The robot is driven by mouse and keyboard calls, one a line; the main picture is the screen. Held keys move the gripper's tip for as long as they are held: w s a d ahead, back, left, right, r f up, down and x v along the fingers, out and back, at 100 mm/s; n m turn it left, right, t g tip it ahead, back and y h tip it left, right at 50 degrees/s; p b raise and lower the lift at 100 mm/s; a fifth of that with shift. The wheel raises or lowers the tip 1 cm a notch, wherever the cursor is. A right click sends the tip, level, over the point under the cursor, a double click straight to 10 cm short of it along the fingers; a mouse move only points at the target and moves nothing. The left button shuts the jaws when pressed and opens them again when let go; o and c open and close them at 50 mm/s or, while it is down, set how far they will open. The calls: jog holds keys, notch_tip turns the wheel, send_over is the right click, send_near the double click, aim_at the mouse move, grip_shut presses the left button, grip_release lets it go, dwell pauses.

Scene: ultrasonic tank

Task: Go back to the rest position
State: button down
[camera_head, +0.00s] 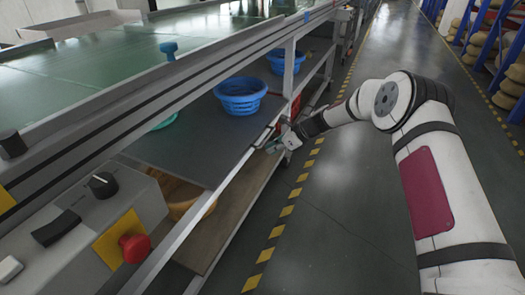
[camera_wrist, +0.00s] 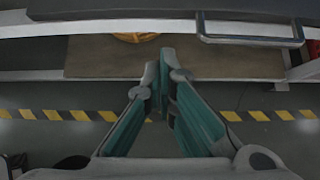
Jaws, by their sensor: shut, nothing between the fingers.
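My gripper (camera_wrist: 162,72) shows in the wrist view with its two green-sided fingers brought together and nothing between them. In the head view my gripper (camera_head: 277,143) is at the end of my white arm, close to the front edge of the grey shelf (camera_head: 190,148). I cannot tell there whether it touches the edge. In the wrist view the fingertips are seen against the brown lower shelf (camera_wrist: 230,62) and the floor.
A blue basket (camera_head: 240,95) stands on the grey shelf, with another blue basket (camera_head: 287,62) behind it. A control box with a red button (camera_head: 134,248) is at the lower left. A metal handle (camera_wrist: 250,40) crosses the wrist view. The aisle floor (camera_head: 340,200) is clear.

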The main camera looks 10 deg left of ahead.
jog(key=s+d+r+n+g+h, duration=0.1)
jog(key=s+d+r+n, duration=0.15)
jog(key=s+r, duration=0.4)
jog(key=s+d+r+n+h, duration=0.1)
jog(key=s+d+r+n, duration=0.2)
jog(key=r, duration=0.7)
jog(key=s+d+r+n+h, duration=0.1)
jog(key=s+d+r+n, duration=0.25)
jog(key=s+r, duration=0.35)
jog(key=s+d+r+n+h, duration=0.15)
jog(key=s+r+n, duration=0.25)
jog(key=s, duration=0.5)
jog(key=s+d+n+g+h+p, duration=0.15)
jog(key=s+d+n, duration=0.4)
jog(key=s, duration=1.15)
jog(key=s+d+n+h+b, duration=0.1)
jog(key=s+d+n+h, duration=0.2)
jog(key=s+d, duration=1)
jog(key=s+a+r+t+p, duration=0.2)
jog(key=r+p, duration=1.1)
jog(key=r, duration=0.1)
jog(key=s+a+r+t+p, duration=0.1)
jog(key=s+r+t+p, duration=0.1)
jog(key=r+p, duration=1)
jog(key=shift+a+r+p, duration=0.35)
jog(key=shift+r, duration=0.5)
